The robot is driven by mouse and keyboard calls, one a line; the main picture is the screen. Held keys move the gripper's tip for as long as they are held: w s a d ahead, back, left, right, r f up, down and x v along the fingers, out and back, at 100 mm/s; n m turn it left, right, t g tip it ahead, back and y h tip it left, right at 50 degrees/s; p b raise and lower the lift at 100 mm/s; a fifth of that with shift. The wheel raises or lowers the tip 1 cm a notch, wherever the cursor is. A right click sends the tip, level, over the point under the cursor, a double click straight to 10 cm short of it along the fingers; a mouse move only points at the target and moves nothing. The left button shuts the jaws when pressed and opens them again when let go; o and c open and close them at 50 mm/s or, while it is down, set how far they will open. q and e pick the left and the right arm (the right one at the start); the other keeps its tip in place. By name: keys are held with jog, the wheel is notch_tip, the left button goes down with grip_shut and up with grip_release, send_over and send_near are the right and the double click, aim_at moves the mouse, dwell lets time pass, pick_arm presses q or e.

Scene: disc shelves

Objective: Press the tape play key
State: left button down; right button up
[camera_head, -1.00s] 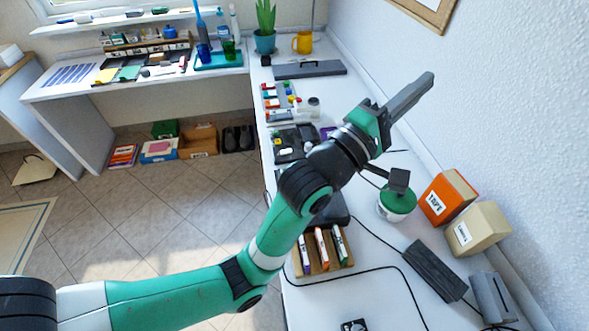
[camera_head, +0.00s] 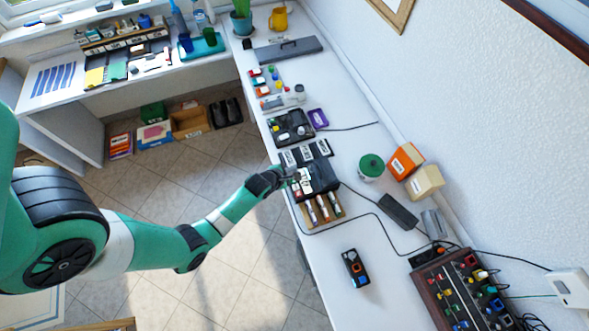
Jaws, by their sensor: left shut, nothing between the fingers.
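A black box-shaped device (camera_head: 321,175), which looks like the tape player, lies on the long white counter. Pale keys or labels (camera_head: 303,183) show at its left end; I cannot read them, so I cannot tell which is the play key. My left gripper (camera_head: 295,178) is shut and empty, at the device's left end by these pale parts. It looks small and dark there, and I cannot tell whether its tips touch. My right gripper is not in view.
Black labelled cases (camera_head: 305,153) lie behind the device, and a wooden rack (camera_head: 336,210) is in front. A green-lidded pot (camera_head: 371,167), an orange box (camera_head: 401,159) and a mixer-like panel (camera_head: 462,295) are to the right. A small black box (camera_head: 354,267) lies nearer, with clear counter around it.

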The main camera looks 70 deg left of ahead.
aim_at(291, 182)
pick_arm(q)
jog(key=shift+s+a+r, duration=0.25)
jog(key=shift+a+r, duration=0.05)
jog(key=shift+r, duration=0.15)
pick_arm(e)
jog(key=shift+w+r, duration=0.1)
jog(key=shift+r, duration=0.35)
pick_arm(q)
jog(key=shift+f, duration=0.1)
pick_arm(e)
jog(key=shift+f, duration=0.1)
pick_arm(q)
notch_tip(291, 182, down, 9)
jog(key=b, duration=0.8)
jog(key=shift+r, duration=0.2)
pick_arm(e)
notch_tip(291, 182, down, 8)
pick_arm(q)
jog(key=shift+f, duration=0.1)
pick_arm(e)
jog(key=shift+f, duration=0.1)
pick_arm(q)
jog(key=shift+f+b, duration=0.3)
jog(key=shift+b, duration=0.15)
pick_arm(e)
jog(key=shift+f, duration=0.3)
